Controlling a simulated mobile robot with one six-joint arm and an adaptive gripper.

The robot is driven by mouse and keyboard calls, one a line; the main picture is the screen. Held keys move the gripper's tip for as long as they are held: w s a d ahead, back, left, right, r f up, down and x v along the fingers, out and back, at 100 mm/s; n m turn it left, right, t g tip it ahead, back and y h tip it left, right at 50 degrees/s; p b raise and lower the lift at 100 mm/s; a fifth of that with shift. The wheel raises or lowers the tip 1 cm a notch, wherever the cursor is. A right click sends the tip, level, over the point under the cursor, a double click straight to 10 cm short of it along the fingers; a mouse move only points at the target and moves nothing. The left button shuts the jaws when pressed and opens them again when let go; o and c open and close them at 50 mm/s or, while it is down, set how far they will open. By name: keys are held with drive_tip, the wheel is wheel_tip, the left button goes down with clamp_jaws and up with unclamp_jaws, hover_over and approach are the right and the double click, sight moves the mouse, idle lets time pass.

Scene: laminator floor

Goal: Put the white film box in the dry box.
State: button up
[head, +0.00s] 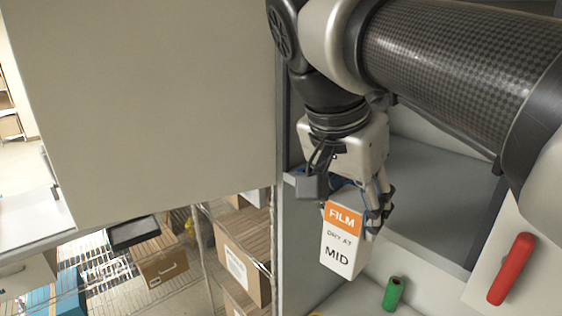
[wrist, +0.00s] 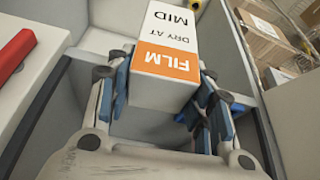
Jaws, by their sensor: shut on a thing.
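The white film box (head: 342,250) has an orange band reading FILM and black text reading DRY AT MID. My gripper (head: 362,208) is shut on its upper end, and the box hangs slightly tilted below the fingers. In the wrist view the film box (wrist: 170,62) sits between the blue-padded fingers of my gripper (wrist: 165,98). The box is in front of or within an open grey-walled compartment (head: 445,195); its depth inside is hard to judge. No label shows whether this compartment is the dry box.
A green roll (head: 393,293) lies below and right of the film box. A red handle (head: 511,270) is on a white panel at right. A large beige panel (head: 150,100) fills the upper left. Wire shelving with cardboard boxes (head: 243,262) stands beyond the grey wall.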

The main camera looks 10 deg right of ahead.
drive_tip(key=shift+m, duration=0.5)
drive_tip(key=s+r, duration=0.2)
drive_tip(key=r, duration=0.1)
drive_tip(key=shift+d+r+p, duration=0.2)
drive_tip(key=shift+r+p, duration=0.05)
drive_tip(key=shift+p, duration=0.15)
drive_tip(key=shift+s+d+r, duration=0.1)
drive_tip(key=shift+d+r, duration=0.1)
drive_tip(key=shift+d, duration=0.05)
drive_tip(key=w+d+f+p, duration=0.1)
drive_tip(key=w+d, duration=0.3)
drive_tip(key=d, duration=0.3)
drive_tip(key=w+d+f+p, duration=0.1)
drive_tip(key=w+d+p, duration=0.1)
drive_tip(key=w+d, duration=0.3)
drive_tip(key=d, duration=0.3)
drive_tip(key=o, duration=1.3)
drive_tip(key=shift+s, duration=0.1)
